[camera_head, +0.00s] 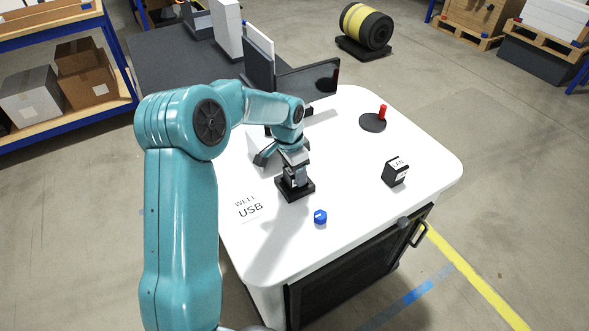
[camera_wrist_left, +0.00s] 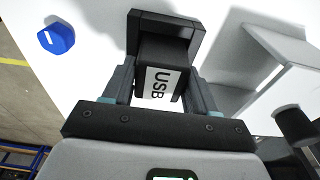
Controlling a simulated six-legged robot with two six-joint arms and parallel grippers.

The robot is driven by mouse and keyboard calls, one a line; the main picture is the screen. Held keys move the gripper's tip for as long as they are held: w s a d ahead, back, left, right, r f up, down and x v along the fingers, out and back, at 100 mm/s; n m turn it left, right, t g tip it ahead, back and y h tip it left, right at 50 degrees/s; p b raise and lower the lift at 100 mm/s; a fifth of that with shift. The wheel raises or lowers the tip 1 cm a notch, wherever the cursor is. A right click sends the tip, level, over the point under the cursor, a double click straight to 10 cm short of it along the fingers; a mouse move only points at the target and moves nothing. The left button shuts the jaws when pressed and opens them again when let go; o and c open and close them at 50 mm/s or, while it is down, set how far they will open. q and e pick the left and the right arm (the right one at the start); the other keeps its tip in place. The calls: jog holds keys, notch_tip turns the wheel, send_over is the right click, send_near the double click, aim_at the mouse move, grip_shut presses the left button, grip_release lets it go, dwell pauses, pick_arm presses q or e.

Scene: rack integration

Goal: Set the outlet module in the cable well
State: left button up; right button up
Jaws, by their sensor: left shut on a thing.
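My left gripper (camera_head: 293,168) points down over the table and is shut on a black outlet module (camera_wrist_left: 163,52) with a white USB label. In the left wrist view its fingers (camera_wrist_left: 160,88) lie on either side of the module. The module's far end meets the square black cable well (camera_head: 295,193), whose rim also shows in the left wrist view (camera_wrist_left: 186,22). The module looks lined up with the well, but how deep it sits is hidden. Another black module (camera_head: 396,172) with a LAN label stands apart at the right. My right gripper is not in view.
A card reading WELL USB (camera_head: 249,208) lies left of the well. A blue piece (camera_head: 320,217) lies in front. A dark disc with a red post (camera_head: 373,122) and a monitor (camera_head: 308,82) stand farther back. The white table's (camera_head: 350,225) front right is clear.

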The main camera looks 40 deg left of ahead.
pick_arm(q)
jog(key=shift+f, duration=0.15)
jog(key=o, duration=1.2)
jog(key=r, duration=0.5)
jog(key=s+r, duration=0.1)
jog(key=r, duration=0.5)
jog(key=s+r, duration=0.1)
jog(key=r, duration=0.4)
jog(key=shift+a+r, duration=0.15)
jog(key=shift+a, duration=0.1)
